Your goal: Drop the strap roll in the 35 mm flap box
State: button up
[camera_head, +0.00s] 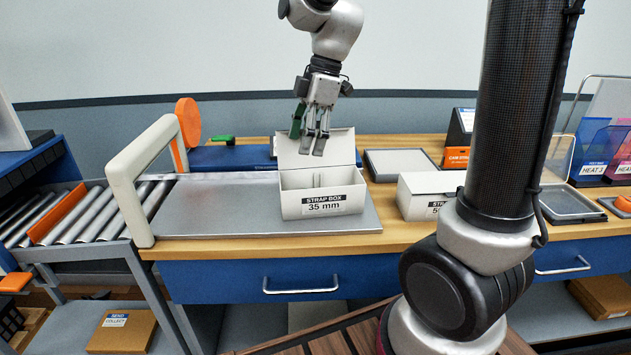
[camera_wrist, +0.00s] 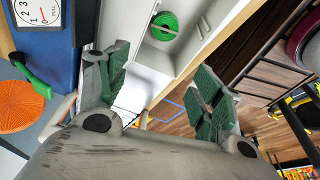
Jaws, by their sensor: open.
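The white 35 mm strap box (camera_head: 322,203) stands on the grey metal plate with its flap raised at the back. In the wrist view the white box (camera_wrist: 196,45) shows from above, with a divider inside. A green strap roll (camera_wrist: 163,26) with a tan band lies inside it, on one side of the divider. The roll is hidden in the head view. My gripper (camera_head: 318,146) is above the box, by its raised flap. In the wrist view my gripper (camera_wrist: 160,92) has its green-padded fingers spread, with nothing between them, apart from the roll.
A second strap box (camera_head: 425,196), marked 55 or similar, stands to the right, partly behind my arm. A pale frame (camera_head: 143,180) rises at the plate's left edge. An orange disc (camera_head: 188,122) and a grey tray (camera_head: 400,164) are farther back. The plate left of the box is clear.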

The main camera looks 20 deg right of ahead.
jog(key=v, duration=1)
jog(key=shift+r, duration=0.3)
jog(key=shift+d, duration=0.1)
jog(key=s+d+f+m+t+h, duration=0.1)
jog(key=s+d+f+m+t, duration=0.1)
jog(key=s+d+m, duration=0.3)
jog(key=s+d+f+m+t+h, duration=0.2)
jog(key=s+d+f+m, duration=0.3)
jog(key=s+m, duration=0.7)
jog(key=shift+s+d, duration=0.65)
jog(key=shift+s, duration=0.25)
